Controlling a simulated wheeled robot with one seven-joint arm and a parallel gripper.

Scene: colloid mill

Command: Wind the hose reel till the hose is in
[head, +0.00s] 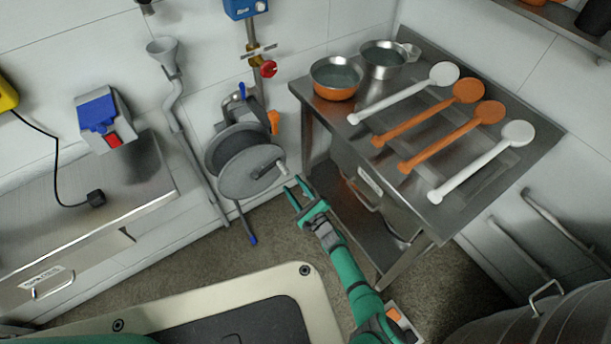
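The hose reel (238,158) is a grey drum with round side plates, mounted low on the back wall near the corner. Its crank handle (281,168) sticks out from the front plate toward the right. A blue-tipped hose end (253,239) hangs below the drum near the floor. My gripper (292,188), green with two fingers, is just below and right of the crank handle. The fingers are apart with nothing seen between them. I cannot tell whether a finger touches the handle.
A steel table (537,133) on the right holds two pans and several long spoons; its left edge is near my arm. A steel counter (60,215) stands on the left. A drain pipe (187,140) runs down left of the reel. A red valve knob (268,69) is above it.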

